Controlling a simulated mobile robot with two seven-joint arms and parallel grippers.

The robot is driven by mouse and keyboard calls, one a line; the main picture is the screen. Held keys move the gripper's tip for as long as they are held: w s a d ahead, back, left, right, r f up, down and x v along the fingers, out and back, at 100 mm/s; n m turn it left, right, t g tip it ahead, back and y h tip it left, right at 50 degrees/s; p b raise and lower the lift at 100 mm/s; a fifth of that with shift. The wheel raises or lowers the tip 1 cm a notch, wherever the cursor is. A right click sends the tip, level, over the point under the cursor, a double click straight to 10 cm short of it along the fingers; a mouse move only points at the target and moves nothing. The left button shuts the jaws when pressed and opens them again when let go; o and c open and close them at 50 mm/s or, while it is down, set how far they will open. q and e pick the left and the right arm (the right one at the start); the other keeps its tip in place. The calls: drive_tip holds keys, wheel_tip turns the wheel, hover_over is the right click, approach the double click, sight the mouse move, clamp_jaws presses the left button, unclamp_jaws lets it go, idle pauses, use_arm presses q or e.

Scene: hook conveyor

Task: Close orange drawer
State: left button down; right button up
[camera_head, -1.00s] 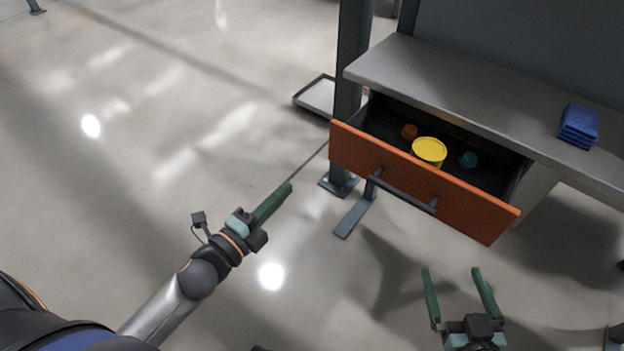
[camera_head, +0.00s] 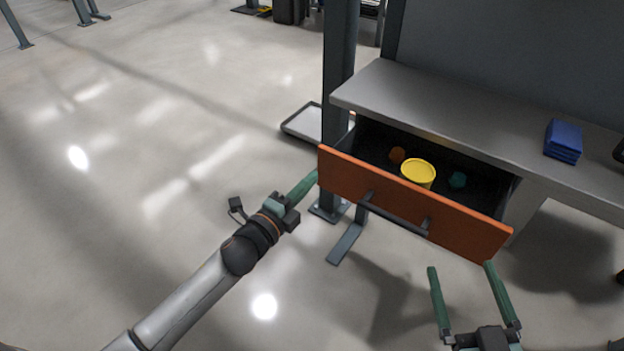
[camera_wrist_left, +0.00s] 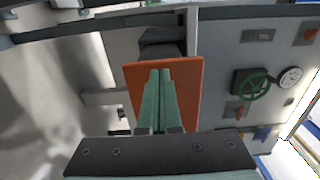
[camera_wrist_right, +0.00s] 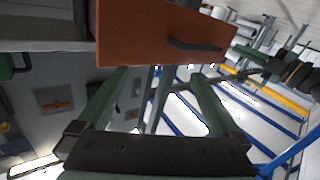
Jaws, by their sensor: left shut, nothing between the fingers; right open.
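The orange drawer (camera_head: 375,190) stands pulled out under the grey workbench, with a dark bar handle (camera_head: 393,215) on its front. Inside it are a yellow round can (camera_head: 418,173), a small orange item (camera_head: 397,155) and a small teal item (camera_head: 458,180). My left gripper (camera_head: 315,174) is shut and empty, its tips at the left end of the drawer front; I cannot tell whether they touch. In the left wrist view its fingers (camera_wrist_left: 160,75) overlap the orange panel (camera_wrist_left: 190,75). My right gripper (camera_head: 461,266) is open and empty, below and in front of the drawer's right part.
The grey workbench (camera_head: 460,110) carries a stack of blue items (camera_head: 563,140) on its right. A dark upright post (camera_head: 338,90) stands by the drawer's left end, with a grey tray (camera_head: 305,123) on the floor beside it. The floor to the left is open.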

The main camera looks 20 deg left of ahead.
use_arm(q)
drive_tip(key=shift+w+d, duration=0.25)
drive_tip(key=shift+w, duration=0.45)
use_arm(e)
drive_tip(key=shift+r+t, duration=0.3)
drive_tip(key=shift+r, duration=0.4)
use_arm(q)
drive_tip(key=shift+w, duration=0.15)
